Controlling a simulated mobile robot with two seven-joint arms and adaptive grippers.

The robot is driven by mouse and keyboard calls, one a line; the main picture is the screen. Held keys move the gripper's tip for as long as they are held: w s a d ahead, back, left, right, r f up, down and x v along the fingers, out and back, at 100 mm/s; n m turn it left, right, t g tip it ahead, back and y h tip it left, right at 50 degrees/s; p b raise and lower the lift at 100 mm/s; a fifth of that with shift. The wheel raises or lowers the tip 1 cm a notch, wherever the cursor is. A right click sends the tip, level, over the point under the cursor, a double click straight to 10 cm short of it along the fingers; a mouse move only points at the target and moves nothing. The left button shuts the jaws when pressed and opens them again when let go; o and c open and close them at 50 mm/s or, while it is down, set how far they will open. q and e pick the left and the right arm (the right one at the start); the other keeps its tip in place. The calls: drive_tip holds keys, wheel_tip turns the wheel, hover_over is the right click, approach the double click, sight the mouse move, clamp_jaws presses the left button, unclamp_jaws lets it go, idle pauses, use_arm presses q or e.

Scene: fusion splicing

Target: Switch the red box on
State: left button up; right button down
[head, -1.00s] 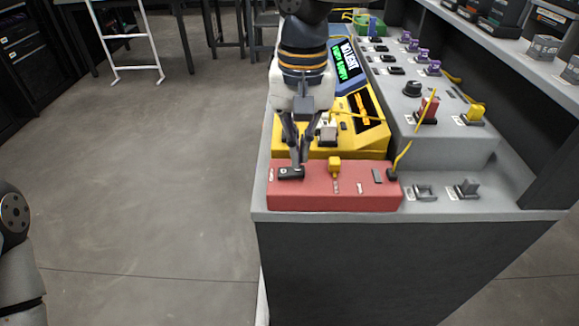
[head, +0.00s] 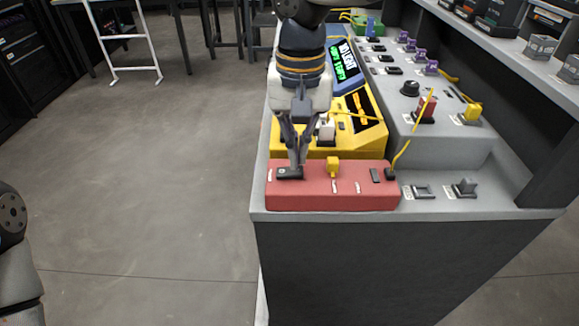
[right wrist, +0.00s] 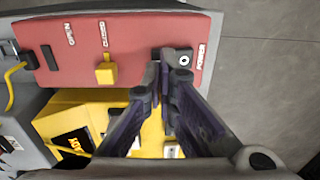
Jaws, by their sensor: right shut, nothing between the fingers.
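The red box (head: 318,196) sits at the near left corner of the grey bench. Its black power switch (head: 289,174) is at the box's left end; in the right wrist view the switch (right wrist: 184,59) shows a white circle beside the label POWER. My right gripper (head: 296,167) points down with its fingertips at the switch. In the right wrist view the gripper (right wrist: 165,62) is shut and empty, its tips overlapping the switch's edge; whether they touch it I cannot tell. My left gripper is out of view.
A yellow device (head: 340,148) stands right behind the red box, with a blue device with a lit screen (head: 346,62) beyond. A grey raised panel (head: 440,130) with knobs and plugs is to the right. A yellow cable (head: 407,150) runs to the box's right end.

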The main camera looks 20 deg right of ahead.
drive_tip(key=shift+f, duration=1.15)
idle(0.8)
drive_tip(key=shift+r+p, duration=0.55)
drive_tip(key=shift+r, duration=1.05)
drive_tip(key=shift+r+p, duration=0.55)
drive_tip(key=shift+r, duration=1.45)
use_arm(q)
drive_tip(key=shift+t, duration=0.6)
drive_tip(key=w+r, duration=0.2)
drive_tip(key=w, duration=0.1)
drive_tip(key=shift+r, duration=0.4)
use_arm(e)
drive_tip(key=shift+f, duration=0.1)
